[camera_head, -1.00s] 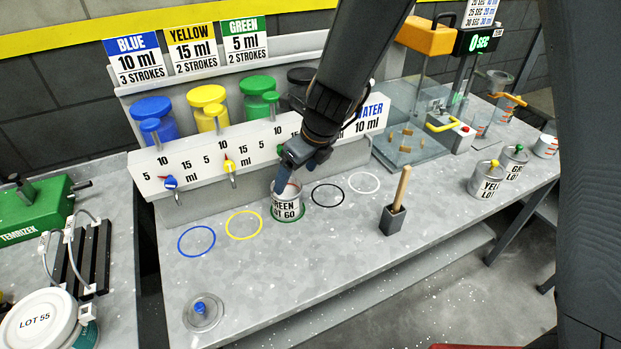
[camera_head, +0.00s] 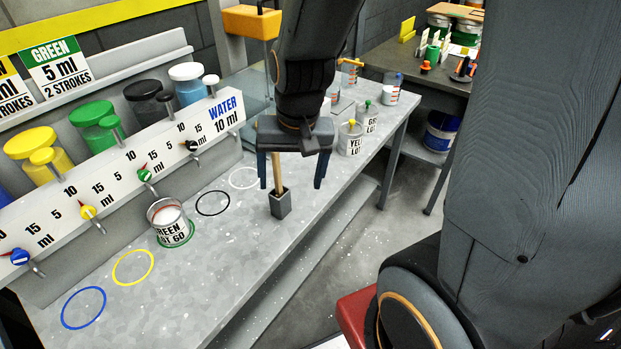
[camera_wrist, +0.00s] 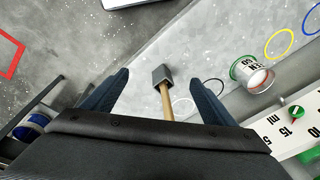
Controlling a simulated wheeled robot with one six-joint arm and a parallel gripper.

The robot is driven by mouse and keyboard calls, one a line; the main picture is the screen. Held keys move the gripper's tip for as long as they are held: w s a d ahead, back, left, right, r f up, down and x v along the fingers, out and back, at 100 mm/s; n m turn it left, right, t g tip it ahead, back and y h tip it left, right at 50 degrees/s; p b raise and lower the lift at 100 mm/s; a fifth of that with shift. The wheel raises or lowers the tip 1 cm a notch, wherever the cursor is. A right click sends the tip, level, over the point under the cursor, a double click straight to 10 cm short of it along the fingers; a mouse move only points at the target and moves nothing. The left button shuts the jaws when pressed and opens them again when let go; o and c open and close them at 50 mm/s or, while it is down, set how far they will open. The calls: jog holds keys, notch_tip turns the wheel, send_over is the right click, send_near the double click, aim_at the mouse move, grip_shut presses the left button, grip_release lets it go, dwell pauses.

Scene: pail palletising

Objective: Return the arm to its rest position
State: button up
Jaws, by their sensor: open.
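My gripper (camera_head: 291,181) is open and empty. In the head view it hangs above the worktop, in front of the stirring stick (camera_head: 277,170) in its grey holder (camera_head: 281,204). In the wrist view the holder (camera_wrist: 162,74) and stick (camera_wrist: 167,105) show between the two open fingers (camera_wrist: 162,86); I cannot tell how far below. The can labelled GREEN LOT 60 (camera_head: 172,231) stands upright in the green ring (camera_head: 186,241), to the left of and apart from my gripper. The can also shows in the wrist view (camera_wrist: 250,76).
The dispenser panel (camera_head: 110,177) with knobs and coloured jars runs along the worktop's back. Blue (camera_head: 84,307), yellow (camera_head: 132,267), black (camera_head: 212,203) and white (camera_head: 243,178) rings are empty. Lidded cans (camera_head: 350,141) stand at the far end. A red object (camera_head: 357,312) is beside my body.

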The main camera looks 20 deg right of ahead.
jog(key=s+d+n, duration=0.2)
jog(key=d+n, duration=0.1)
jog(key=shift+s+d+r+n+h, duration=0.1)
jog(key=shift+s+r+n+h, duration=0.05)
jog(key=shift+s+n+h, duration=0.2)
notch_tip(320, 180, down, 2)
jog(key=shift+f+g+b, duration=0.15)
jog(key=shift+g+b, duration=0.15)
jog(key=shift+b, duration=0.65)
